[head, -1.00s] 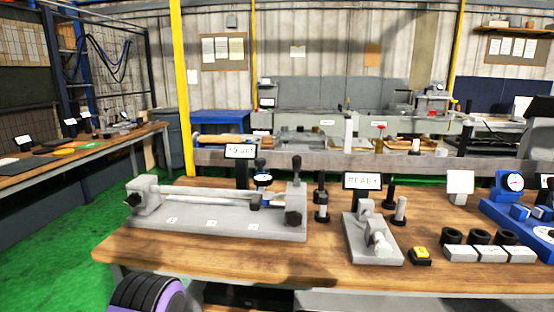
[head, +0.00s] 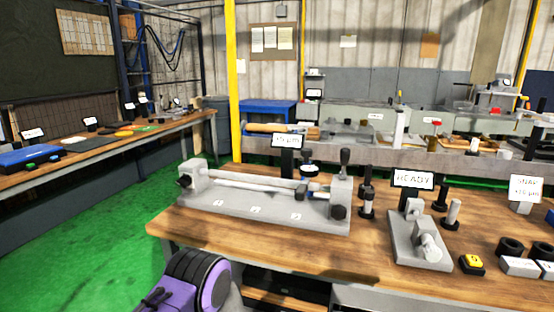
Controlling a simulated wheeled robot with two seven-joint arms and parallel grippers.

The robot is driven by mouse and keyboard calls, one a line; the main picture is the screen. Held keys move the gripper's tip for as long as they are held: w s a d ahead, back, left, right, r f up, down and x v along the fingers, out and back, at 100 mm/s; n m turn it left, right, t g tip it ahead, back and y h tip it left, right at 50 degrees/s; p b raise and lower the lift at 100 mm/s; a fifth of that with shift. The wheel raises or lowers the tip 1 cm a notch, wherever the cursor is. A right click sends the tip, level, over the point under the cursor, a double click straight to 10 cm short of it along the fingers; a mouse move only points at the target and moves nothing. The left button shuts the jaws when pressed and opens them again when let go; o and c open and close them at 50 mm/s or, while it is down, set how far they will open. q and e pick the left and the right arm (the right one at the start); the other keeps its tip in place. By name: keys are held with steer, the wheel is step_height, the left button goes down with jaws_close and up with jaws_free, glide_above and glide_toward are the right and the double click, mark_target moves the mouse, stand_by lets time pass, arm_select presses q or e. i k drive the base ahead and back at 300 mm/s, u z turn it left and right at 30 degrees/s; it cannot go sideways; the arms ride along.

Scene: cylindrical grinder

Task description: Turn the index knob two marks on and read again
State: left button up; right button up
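A grey bench fixture (head: 270,208) stands on the wooden bench, with a pale bar (head: 245,181) lying along it between two end blocks. A black knob (head: 338,212) is on the front of its right block, and another dark knob (head: 185,181) is at its left end. Which one is the index knob I cannot tell. A small round dial (head: 309,169) sits behind the bar under a display (head: 289,140) reading in µm, its digits blurred. A purple and black link of my arm shows at the bottom left, in front of the bench. No gripper fingers can be made out.
Right of the fixture are black posts (head: 366,195), a smaller grey fixture (head: 421,240) with a READY sign (head: 413,179), a yellow button (head: 472,263) and black rings (head: 511,247). A card (head: 524,187) reads SNAP. Green floor (head: 110,225) is clear at left.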

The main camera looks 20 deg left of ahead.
mark_target(185, 181)
steer(key=u, duration=1.35)
steer(key=k, duration=0.5)
steer(key=u, duration=0.5)
steer(key=i, duration=0.75)
steer(key=z, duration=0.05)
